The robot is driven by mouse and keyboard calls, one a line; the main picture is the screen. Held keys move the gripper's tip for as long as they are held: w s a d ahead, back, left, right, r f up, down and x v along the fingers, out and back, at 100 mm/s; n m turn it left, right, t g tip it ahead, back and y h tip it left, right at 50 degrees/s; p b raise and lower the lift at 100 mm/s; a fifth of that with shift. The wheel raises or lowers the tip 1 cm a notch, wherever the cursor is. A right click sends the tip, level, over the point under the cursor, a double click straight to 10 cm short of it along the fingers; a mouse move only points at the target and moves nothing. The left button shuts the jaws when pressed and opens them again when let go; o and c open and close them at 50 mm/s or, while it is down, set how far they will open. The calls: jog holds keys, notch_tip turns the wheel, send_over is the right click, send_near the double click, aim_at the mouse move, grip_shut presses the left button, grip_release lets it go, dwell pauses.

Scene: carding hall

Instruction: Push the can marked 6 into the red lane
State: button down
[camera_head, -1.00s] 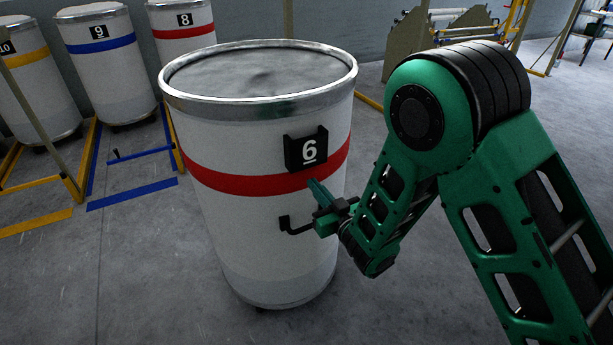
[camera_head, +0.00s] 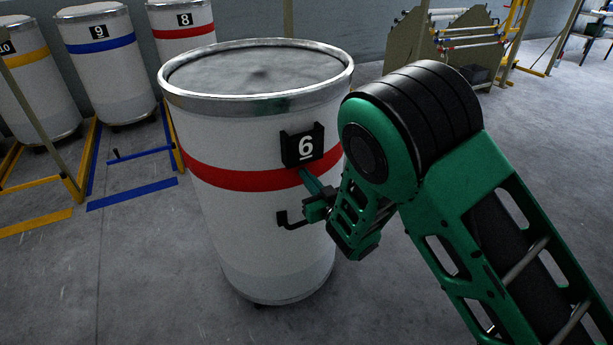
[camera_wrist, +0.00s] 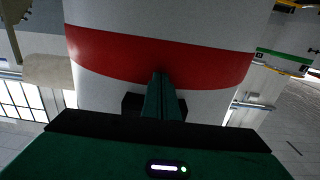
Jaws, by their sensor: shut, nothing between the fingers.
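The can marked 6 (camera_head: 255,230) is a large white drum with a red band and a metal rim, upright on the floor in the middle of the head view. My gripper (camera_head: 305,174) is shut and empty, its fingertips at the can's right front, by the red band just below the 6 plate (camera_head: 302,147). In the wrist view, the shut fingers (camera_wrist: 161,78) reach the red band (camera_wrist: 205,62) of the can; whether they touch it I cannot tell. The red lane's floor marking is not visible, perhaps hidden behind the can.
Behind left stand can 10 (camera_head: 30,88) with a yellow band, can 9 (camera_head: 105,70) with a blue band and can 8 (camera_head: 181,30) with a red band. Blue (camera_head: 132,194) and yellow (camera_head: 35,222) floor lines mark lanes. A roller machine (camera_head: 450,45) stands at the back right.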

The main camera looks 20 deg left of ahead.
jog(key=x, duration=0.9)
jog(key=shift+a, duration=0.4)
jog(key=shift+w, duration=0.1)
jog(key=x, duration=1.2)
jog(key=s, duration=1.5)
jog(key=shift+s, duration=0.2)
